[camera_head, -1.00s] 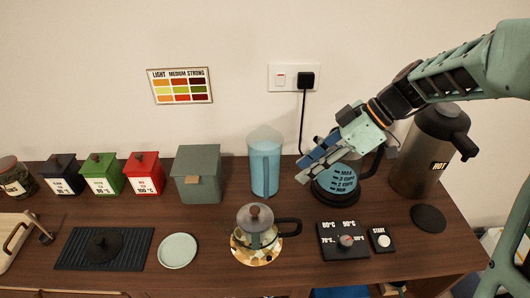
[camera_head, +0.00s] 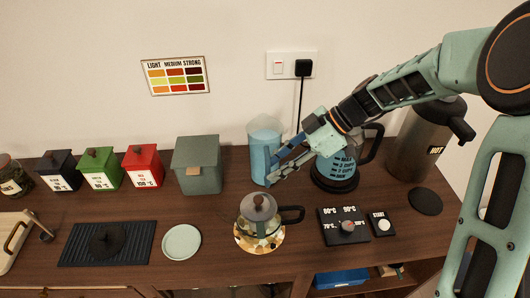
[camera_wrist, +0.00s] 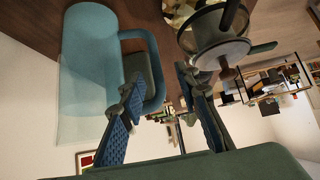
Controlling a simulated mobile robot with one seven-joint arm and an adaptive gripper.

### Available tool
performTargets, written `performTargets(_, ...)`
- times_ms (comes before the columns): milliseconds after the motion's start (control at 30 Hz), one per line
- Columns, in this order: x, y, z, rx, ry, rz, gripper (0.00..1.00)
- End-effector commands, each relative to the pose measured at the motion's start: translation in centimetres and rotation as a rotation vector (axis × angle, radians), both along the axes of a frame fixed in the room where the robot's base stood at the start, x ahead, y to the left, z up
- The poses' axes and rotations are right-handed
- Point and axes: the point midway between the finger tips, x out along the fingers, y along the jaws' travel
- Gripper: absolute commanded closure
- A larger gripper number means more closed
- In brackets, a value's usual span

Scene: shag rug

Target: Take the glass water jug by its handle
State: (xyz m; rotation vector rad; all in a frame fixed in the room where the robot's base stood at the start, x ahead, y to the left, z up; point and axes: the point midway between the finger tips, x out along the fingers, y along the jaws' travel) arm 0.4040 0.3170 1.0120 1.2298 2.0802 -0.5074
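The glass water jug (camera_head: 260,146) is tall, see-through and holds blue water. It stands upright on the counter near the wall, right of the grey-green box. In the wrist view the jug (camera_wrist: 88,60) is at the left, and its blue handle (camera_wrist: 155,85) loops out to the right. My gripper (camera_head: 273,167) is at the handle side of the jug. In the wrist view my gripper (camera_wrist: 158,82) is open, with the handle's outer bar appearing between the fingertips. Whether a finger touches the handle is unclear. In the head view my fingers partly cover the handle.
The electric kettle (camera_head: 335,172) stands right behind my gripper, under my arm. A glass teapot (camera_head: 259,218) sits in front of the jug. The grey-green box (camera_head: 197,165) is close at the left. A hot-water flask (camera_head: 412,155) stands at the right.

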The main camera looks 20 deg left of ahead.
Motion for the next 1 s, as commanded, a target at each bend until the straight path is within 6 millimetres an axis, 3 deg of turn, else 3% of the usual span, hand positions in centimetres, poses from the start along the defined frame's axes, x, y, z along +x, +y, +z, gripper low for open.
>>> performTargets(200, -0.9, 1.9, -2.0, 0.0, 0.003, 0.001, 0.7)
performTargets(467, -0.9, 2.1, -2.3, 0.001, 0.001, -0.001, 0.7)
performTargets(767, -0.9, 2.1, -2.2, 0.001, 0.0, 0.0, 1.0)
performTargets(1000, -0.9, 2.1, -2.2, 0.001, 0.0, 0.0, 1.0)
